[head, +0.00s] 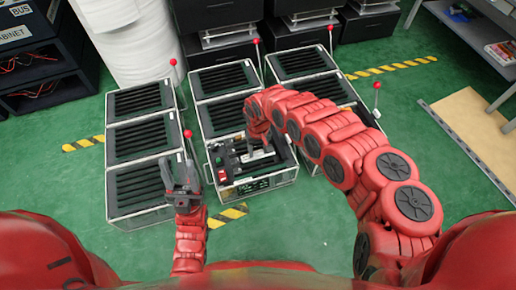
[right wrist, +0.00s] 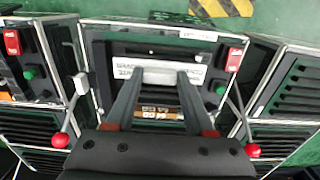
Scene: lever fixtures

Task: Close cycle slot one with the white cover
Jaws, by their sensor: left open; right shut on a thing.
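The front middle fixture (head: 262,182) has an open top panel with a green button, a red switch and dark slots. My right gripper (head: 260,150) is over this panel, shut on the white cover (right wrist: 125,66). In the right wrist view, the cover is a pale bar with lettering, and my right fingertips (right wrist: 161,76) close on its middle part. I cannot tell whether the cover touches the slot below it. My left gripper (head: 180,168) is open and empty, beside the front left fixture (head: 137,188).
Slotted black fixtures stand in three columns, several with red-knobbed levers. A red lever knob (head: 187,133) is close to my left gripper. Two red knobs (right wrist: 60,140) flank my right gripper in the wrist view.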

